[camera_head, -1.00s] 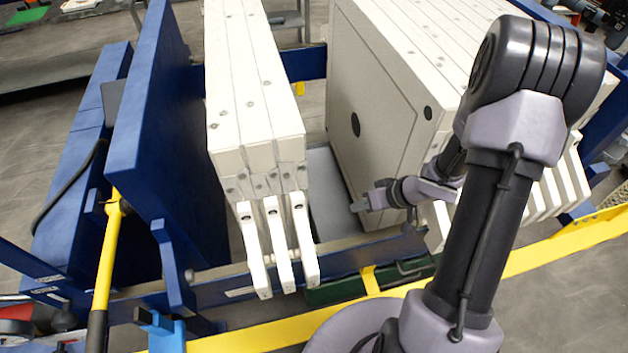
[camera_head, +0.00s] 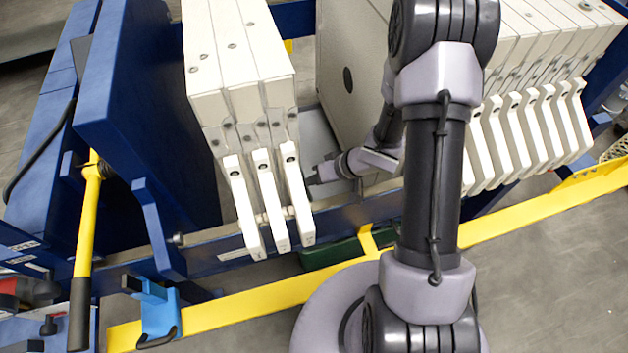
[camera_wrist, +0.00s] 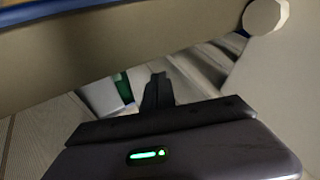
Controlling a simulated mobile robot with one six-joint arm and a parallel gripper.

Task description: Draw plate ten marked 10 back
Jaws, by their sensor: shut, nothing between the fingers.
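Filter plates stand in two groups in the head view. Three cream plates (camera_head: 236,65) are on the left, their handles (camera_head: 268,200) hanging toward me. A larger pack of cream plates (camera_head: 520,45) is on the right, with several handles (camera_head: 530,130) in a row. I cannot read any number, so I cannot tell which is plate ten. My gripper (camera_head: 312,178) is in the gap between the groups, close beside the rightmost handle of the left group. It looks apart from that handle. In the wrist view my gripper (camera_wrist: 158,85) is shut and empty, below a pale beam-like surface (camera_wrist: 110,60).
A blue press frame (camera_head: 140,110) stands at the left, with a yellow lever (camera_head: 88,215) in front. A yellow rail (camera_head: 540,205) runs along the front. A green tray (camera_head: 335,252) lies under the gap. A blue bracket (camera_head: 160,310) is at the lower left.

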